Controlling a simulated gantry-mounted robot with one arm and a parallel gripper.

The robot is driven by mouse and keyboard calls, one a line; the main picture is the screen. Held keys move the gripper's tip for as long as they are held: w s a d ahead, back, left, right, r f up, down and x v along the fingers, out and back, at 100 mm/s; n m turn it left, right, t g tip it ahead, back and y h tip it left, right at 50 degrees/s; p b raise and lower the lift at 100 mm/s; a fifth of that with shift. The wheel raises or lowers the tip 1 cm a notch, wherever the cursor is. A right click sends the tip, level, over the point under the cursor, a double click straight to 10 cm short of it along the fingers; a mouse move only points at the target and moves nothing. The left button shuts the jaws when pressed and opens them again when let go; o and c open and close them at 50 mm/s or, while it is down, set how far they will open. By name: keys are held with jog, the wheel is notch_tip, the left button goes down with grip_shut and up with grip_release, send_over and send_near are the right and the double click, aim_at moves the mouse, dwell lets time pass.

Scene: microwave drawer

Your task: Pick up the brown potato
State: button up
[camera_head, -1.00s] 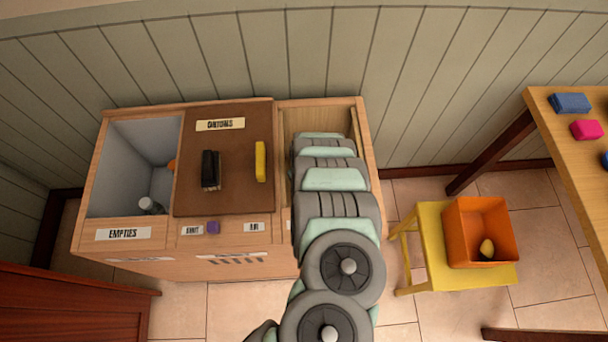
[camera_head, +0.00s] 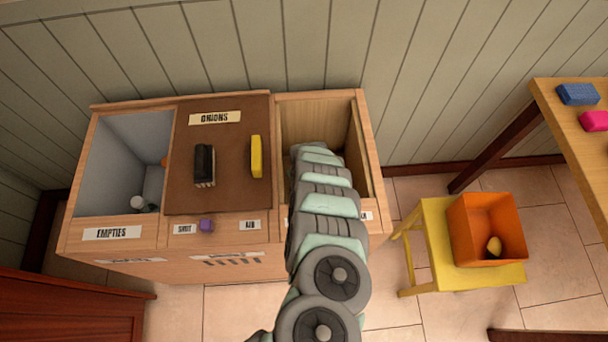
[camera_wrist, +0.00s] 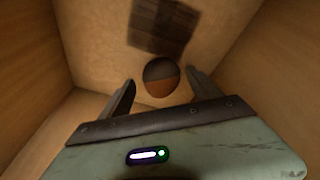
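A round brown object, apparently the potato (camera_wrist: 161,84), lies low in a wooden compartment in the wrist view. Its upper part is in dark shadow and its lower part is reddish brown. My gripper (camera_wrist: 160,78) is open, one finger at each side of the potato in the picture, with gaps showing. I cannot tell how far below the fingertips it lies. In the head view my arm reaches into the right-hand compartment (camera_head: 318,116) of the wooden cabinet, and it hides the gripper and the potato.
Wooden walls (camera_wrist: 272,85) stand close around my gripper. A brown lid labelled ONIONS (camera_head: 230,150) covers the middle compartment. The EMPTIES compartment (camera_head: 112,165) is open at left.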

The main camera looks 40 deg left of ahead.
jog(key=c, duration=1.5)
jog(key=shift+r, duration=0.15)
notch_tip(320, 180, up, 28)
jog(key=p, duration=1.4)
jog(key=shift+p, duration=0.4)
